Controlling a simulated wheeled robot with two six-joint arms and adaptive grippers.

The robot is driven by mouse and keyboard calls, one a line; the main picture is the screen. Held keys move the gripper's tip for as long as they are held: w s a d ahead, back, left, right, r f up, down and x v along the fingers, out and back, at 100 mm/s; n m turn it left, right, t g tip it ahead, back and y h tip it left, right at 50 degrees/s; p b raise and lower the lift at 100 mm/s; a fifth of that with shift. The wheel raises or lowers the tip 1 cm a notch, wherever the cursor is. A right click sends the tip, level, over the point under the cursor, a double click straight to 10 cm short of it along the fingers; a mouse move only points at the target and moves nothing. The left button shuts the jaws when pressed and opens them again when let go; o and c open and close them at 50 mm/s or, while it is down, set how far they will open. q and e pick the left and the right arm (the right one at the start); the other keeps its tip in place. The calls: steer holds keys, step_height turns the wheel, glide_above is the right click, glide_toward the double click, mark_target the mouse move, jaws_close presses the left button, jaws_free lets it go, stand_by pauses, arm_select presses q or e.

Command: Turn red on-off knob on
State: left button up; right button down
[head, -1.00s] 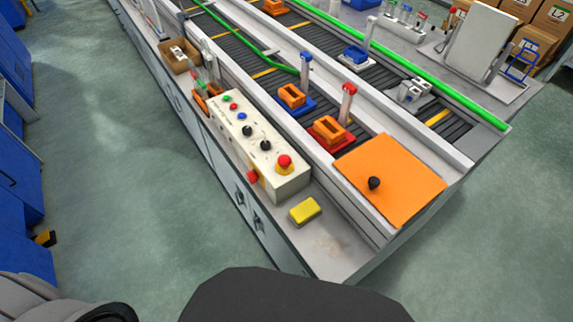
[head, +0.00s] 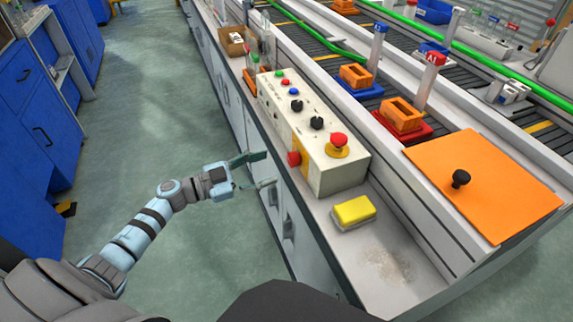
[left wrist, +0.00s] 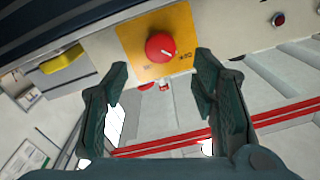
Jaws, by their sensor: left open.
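The red on-off knob (head: 294,158) sticks out from the front side of the cream control box (head: 340,178), on a yellow plate. In the left wrist view the knob (left wrist: 161,47) shows face-on with a pale mark on it, on the yellow plate (left wrist: 182,30). My left gripper (head: 268,170) is open and empty, to the left of the box and apart from the knob. In the left wrist view its fingers (left wrist: 160,80) are spread, with the knob above and between the tips. My right gripper is not in view.
A red emergency button (head: 339,139) and several smaller buttons and black knobs sit on the box top. A yellow block (head: 353,212) lies on the bench beside the box. An orange board (head: 480,185) is at the right.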

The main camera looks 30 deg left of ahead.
mark_target(289, 160)
arm_select(q)
steer(key=x, duration=0.7)
steer(key=shift+b, duration=0.35)
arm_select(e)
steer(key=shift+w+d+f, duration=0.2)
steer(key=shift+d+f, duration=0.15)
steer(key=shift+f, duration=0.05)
arm_select(q)
steer(key=shift+c, duration=0.4)
steer(key=c, duration=1.1)
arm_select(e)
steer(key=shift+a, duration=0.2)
